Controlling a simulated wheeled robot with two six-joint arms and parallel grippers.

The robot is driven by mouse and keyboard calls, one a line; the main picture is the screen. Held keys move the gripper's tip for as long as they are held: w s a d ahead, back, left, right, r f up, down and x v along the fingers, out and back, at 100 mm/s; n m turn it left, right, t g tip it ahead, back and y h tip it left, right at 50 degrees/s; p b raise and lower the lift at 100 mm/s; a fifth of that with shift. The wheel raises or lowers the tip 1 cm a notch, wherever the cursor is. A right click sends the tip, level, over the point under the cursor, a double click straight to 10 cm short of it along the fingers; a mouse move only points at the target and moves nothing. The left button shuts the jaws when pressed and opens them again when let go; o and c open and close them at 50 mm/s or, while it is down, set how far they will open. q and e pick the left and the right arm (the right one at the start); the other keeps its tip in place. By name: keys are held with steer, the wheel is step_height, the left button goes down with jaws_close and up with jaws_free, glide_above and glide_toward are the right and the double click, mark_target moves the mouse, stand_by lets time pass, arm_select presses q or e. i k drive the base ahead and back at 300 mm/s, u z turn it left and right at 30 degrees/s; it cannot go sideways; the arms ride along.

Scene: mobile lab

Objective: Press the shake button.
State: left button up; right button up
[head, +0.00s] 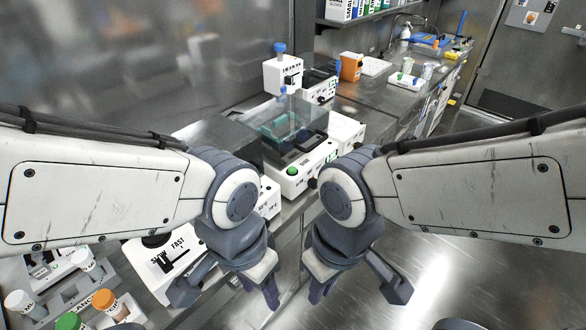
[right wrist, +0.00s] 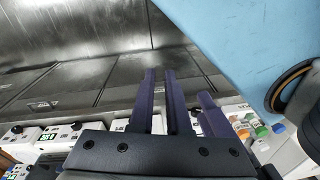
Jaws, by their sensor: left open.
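A white machine with a clear-lidded teal bath (head: 290,128) stands on the bench at the middle of the head view. The panel's lettering is too small to read. My left gripper (head: 260,287) is open and empty, in front of and below this panel. My right gripper (head: 318,283) is to its right, also empty, with a narrow gap between its fingers (right wrist: 162,100). Neither gripper touches the button.
A white device marked FAST (head: 165,263) stands at lower left. Beside it a grey rack (head: 128,312) holds capped bottles. A white unit with a blue-capped bottle (head: 282,72) stands behind the bath. An orange box (head: 350,66) stands further back. Open metal floor (head: 450,270) lies at right.

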mark_target(292, 170)
steer(key=k, duration=1.3)
steer(key=z, duration=0.75)
steer(key=i, duration=1.35)
steer(key=u, duration=0.65)
steer(key=i, duration=0.35)
steer(key=u, duration=0.5)
